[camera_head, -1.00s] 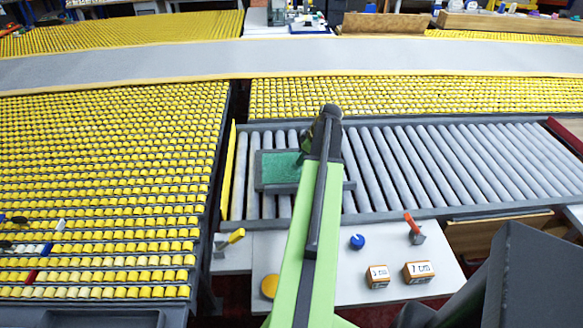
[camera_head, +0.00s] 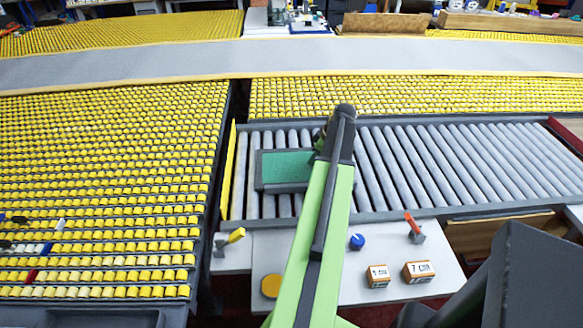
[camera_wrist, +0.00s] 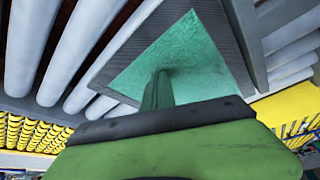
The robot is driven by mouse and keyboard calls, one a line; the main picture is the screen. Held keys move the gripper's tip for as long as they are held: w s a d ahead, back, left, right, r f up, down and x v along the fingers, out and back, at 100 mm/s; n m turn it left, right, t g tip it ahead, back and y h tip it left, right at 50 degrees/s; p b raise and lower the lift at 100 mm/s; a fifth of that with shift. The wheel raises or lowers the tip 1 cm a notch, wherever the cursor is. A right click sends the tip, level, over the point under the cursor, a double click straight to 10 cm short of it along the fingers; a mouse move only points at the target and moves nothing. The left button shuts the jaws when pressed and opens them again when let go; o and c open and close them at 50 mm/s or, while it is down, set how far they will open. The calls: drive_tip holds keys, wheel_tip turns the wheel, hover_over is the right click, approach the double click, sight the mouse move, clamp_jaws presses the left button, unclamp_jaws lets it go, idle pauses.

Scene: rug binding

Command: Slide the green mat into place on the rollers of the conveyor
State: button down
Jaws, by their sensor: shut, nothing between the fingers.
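The green mat (camera_head: 287,166) with a dark grey border lies on the left part of the conveyor's rollers (camera_head: 440,165) in the head view. My arm hides its right part. In the wrist view the green surface of the mat (camera_wrist: 205,65) fills the upper middle, with its grey border around it. My gripper (camera_wrist: 158,88) is shut and empty, its fingers pointing at the mat's green face. I cannot tell whether the fingertips touch it. In the head view my gripper is mostly hidden behind the arm's end, at the mat's right side.
A yellow strip (camera_head: 228,170) stands along the conveyor's left end and a red bar (camera_head: 566,135) at its right end. The rollers right of my arm are bare. In front, a white panel holds a blue knob (camera_head: 357,242), a red-handled lever (camera_head: 412,224) and two orange blocks.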

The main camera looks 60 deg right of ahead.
wheel_tip(320, 180, up, 7)
drive_tip(key=p, duration=0.7)
idle(0.5)
